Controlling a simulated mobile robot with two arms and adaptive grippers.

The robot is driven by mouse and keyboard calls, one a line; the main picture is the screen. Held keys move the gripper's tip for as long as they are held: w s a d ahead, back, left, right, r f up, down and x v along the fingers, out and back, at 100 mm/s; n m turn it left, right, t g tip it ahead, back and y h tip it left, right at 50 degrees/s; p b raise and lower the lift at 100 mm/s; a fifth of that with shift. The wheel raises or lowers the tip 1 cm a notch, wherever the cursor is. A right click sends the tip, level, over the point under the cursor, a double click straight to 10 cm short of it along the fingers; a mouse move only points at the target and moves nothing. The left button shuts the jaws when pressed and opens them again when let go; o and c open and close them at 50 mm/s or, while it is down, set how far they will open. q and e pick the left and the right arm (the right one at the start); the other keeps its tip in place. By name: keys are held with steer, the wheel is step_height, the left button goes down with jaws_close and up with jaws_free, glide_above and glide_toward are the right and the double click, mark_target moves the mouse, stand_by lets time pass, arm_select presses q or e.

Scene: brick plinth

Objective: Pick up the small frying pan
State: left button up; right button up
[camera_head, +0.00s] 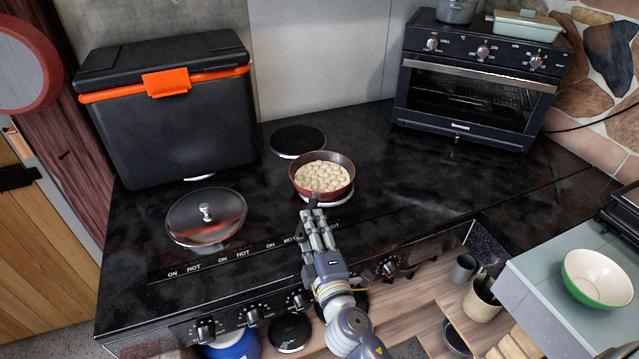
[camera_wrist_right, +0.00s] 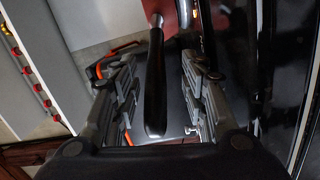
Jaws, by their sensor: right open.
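The small frying pan (camera_head: 322,174) is dark red and holds pale round pieces of food. It sits on a burner at the middle front of the black stove top in the head view. Its black handle (camera_wrist_right: 155,85) points toward my right arm and lies between the two fingers in the right wrist view. My right gripper (camera_head: 317,222) is open around the handle, with a gap to the fingers on both sides. The red pan side (camera_wrist_right: 178,15) shows at the top of the wrist view. My left gripper is not in view.
A glass lid (camera_head: 206,218) lies left of the pan, and an empty burner (camera_head: 298,140) is behind it. A black cooler box (camera_head: 170,115) stands at the back left and a toaster oven (camera_head: 476,85) at the back right. The stove top right of the pan is clear.

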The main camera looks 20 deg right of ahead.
mark_target(316, 194)
steer(key=w, duration=0.2)
steer(key=w+d+p, duration=0.1)
steer(key=w, duration=0.1)
steer(key=shift+w+r, duration=0.15)
steer(key=shift+r, duration=0.05)
steer(key=shift+w, duration=0.3)
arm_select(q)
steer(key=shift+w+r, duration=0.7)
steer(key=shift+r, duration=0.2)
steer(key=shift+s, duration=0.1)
arm_select(e)
steer(key=shift+s, duration=0.1)
